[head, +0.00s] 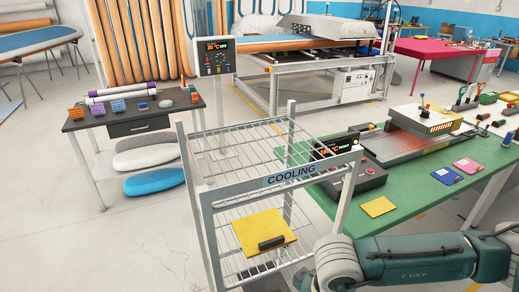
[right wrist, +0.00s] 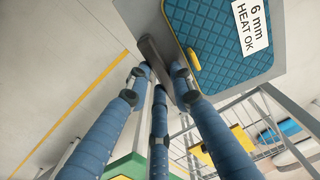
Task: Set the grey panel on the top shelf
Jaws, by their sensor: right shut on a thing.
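In the right wrist view my right gripper (right wrist: 165,85) is shut on the dark bar handle (right wrist: 153,58) of a grey-edged panel (right wrist: 276,30). The panel's visible face has a blue quilted area and a white label reading "6 mm HEAT OK". Part of the panel is cut off by the frame. The wire rack marked COOLING (head: 208,217) stands in the middle of the head view. Its top shelf (head: 240,142) looks bare. A yellow panel (head: 258,231) with a dark handle lies on a lower shelf. My left gripper is not in view.
A green bench (head: 412,212) stands right of the rack, with a control box (head: 362,178) close to it and colored pads on top. A dark side table (head: 135,124) stands at the left. The floor at the left front is clear.

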